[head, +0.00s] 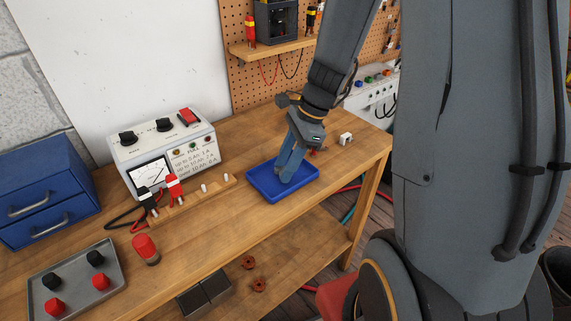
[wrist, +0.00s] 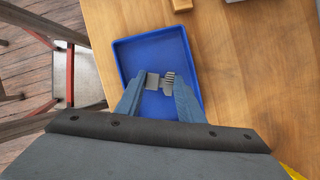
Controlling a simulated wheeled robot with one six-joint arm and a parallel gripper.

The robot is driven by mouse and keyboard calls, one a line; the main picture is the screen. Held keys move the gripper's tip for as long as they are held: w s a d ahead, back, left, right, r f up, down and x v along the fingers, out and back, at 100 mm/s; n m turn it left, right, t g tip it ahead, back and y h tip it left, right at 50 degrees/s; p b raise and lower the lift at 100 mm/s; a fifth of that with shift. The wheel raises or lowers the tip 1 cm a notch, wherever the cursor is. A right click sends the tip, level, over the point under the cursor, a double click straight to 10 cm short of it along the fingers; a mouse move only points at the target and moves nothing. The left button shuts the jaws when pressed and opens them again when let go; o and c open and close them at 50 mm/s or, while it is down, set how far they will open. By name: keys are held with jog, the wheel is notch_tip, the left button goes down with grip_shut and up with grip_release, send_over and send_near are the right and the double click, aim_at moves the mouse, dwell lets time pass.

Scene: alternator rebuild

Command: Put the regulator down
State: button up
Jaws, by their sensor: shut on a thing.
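My gripper (head: 290,169) reaches down over the blue tray (head: 310,170) on the wooden workbench. In the wrist view, my gripper (wrist: 160,84) is shut on a small grey finned part, the regulator (wrist: 166,77). The regulator sits between the two fingertips, over the floor of the blue tray (wrist: 182,44). I cannot tell whether it touches the tray floor. In the head view the fingers hide the regulator. No other part shows in the tray.
A test meter (head: 163,150) stands behind a wooden peg strip (head: 190,201) left of the tray. A metal tray (head: 77,281) with red and black caps, a red-topped piece (head: 145,249) and blue drawers (head: 41,193) are further left. A small pale block (head: 346,139) lies right of the tray.

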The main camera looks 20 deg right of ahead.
jog(key=o, duration=1.1)
jog(key=shift+f, duration=0.1)
jog(key=shift+c, duration=0.2)
jog(key=b+v, duration=0.1)
jog(key=v, duration=1.1)
jog(key=s+a+f+n+h, duration=0.1)
jog(key=s+f+n, duration=0.1)
jog(key=n, duration=0.4)
jog(key=s+a+f+n+h, duration=0.2)
jog(key=s+f+n, duration=0.1)
jog(key=n, duration=0.3)
jog(key=s+a+f+n+h, duration=0.1)
jog(key=s+a+f+n, duration=0.1)
jog(key=s+n, duration=0.2)
jog(key=shift+f+n, duration=0.4)
jog(key=shift+n, duration=0.5)
jog(key=shift+s+a+f+n+h, duration=0.2)
jog(key=shift+n+h, duration=0.1)
jog(key=shift+n, duration=0.4)
